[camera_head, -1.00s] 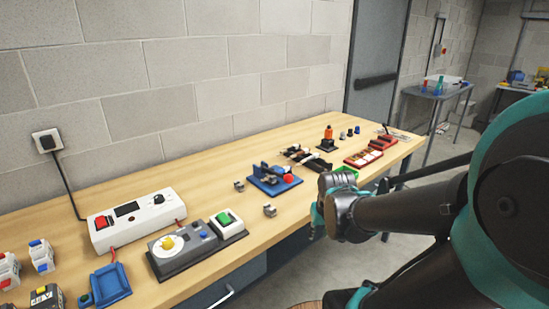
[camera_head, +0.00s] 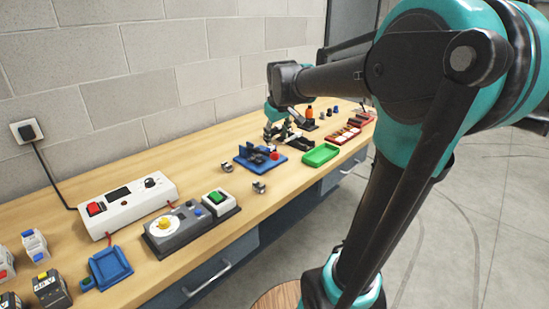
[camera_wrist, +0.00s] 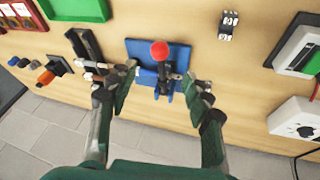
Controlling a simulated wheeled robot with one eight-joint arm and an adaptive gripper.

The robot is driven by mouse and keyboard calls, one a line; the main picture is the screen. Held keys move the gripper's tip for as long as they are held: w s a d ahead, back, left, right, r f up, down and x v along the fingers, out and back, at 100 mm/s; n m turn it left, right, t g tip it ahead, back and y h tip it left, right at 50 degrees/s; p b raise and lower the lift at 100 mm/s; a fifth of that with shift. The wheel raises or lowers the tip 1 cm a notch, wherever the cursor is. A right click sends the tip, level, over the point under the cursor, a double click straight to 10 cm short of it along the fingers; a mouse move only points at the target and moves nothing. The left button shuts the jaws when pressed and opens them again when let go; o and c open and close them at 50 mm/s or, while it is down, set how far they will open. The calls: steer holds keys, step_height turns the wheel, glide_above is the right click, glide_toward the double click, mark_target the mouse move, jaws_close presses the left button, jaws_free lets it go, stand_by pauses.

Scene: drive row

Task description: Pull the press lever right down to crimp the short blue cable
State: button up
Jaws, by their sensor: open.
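The press, a blue base (camera_head: 240,158) with a dark and blue body, stands on the bench, and its blue base also shows in the wrist view (camera_wrist: 179,56). Its lever ends in a red ball knob (camera_head: 275,154), which shows at upper middle in the wrist view (camera_wrist: 160,50). My gripper (camera_wrist: 164,84) is open and empty. Its fingers are apart on either side of the press in the wrist picture, and the knob shows beyond the fingertips. In the head view my gripper (camera_head: 278,133) is above and behind the press.
A dark rack with cables (camera_wrist: 90,58) lies left of the press in the wrist view. A green tray (camera_head: 321,154), small metal blocks (camera_head: 259,187), a grey dial unit (camera_head: 180,229) and a white box (camera_head: 128,207) share the bench. The wall is behind.

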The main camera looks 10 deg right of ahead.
mark_target(275, 154)
steer(key=x, duration=1.2)
steer(key=shift+w+f, duration=0.1)
steer(key=shift+f, duration=0.25)
steer(key=shift+c, duration=0.6)
jaws_close()
